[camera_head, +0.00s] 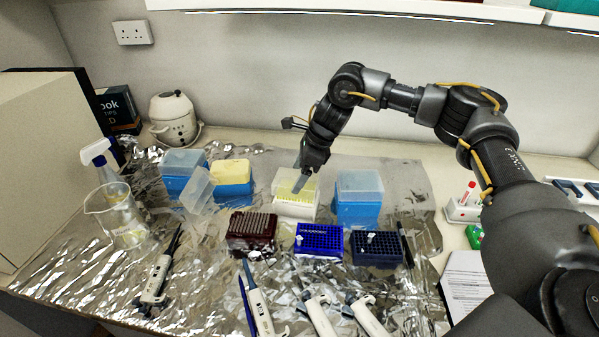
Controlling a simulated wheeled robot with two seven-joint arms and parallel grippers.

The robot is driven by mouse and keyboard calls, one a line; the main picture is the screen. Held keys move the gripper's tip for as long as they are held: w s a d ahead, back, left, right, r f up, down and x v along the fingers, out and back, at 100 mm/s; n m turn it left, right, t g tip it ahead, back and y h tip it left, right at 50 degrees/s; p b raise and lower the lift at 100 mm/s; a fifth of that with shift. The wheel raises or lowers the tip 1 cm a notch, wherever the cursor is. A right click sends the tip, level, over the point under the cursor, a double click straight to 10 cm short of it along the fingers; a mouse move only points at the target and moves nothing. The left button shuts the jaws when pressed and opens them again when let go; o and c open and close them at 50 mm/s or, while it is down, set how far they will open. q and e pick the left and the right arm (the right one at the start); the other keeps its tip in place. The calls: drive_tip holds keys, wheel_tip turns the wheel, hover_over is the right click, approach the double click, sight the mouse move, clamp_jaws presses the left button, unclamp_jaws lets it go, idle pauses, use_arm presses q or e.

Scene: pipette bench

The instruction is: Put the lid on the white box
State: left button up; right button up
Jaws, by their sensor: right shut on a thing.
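The white box (295,208) stands on the foil in the middle of the bench, with yellow pipette tips in it. A clear, see-through lid (283,178) shows at its top, with the yellow showing through. My right gripper (299,184) comes down from above and is shut on this lid, at the box's top right part. The fingers partly hide the lid, and I cannot tell whether it sits flush on the box. My left gripper is not in view.
A closed blue box (358,205) stands close on the right. An open blue box (232,187) with a tilted clear lid (197,190) is on the left. Dark red (250,232), blue (318,241) and navy racks (376,248) stand in front. Several pipettes lie nearer. A beaker (118,222) stands far left.

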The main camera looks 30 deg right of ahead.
drive_tip(key=shift+f, duration=0.3)
drive_tip(key=shift+f+b, duration=0.5)
drive_tip(key=shift+f, duration=0.1)
drive_tip(key=shift+c, duration=0.2)
drive_tip(key=shift+f, duration=0.1)
drive_tip(key=shift+f, duration=0.3)
drive_tip(key=shift+f, duration=0.1)
idle(0.3)
drive_tip(key=o, duration=1)
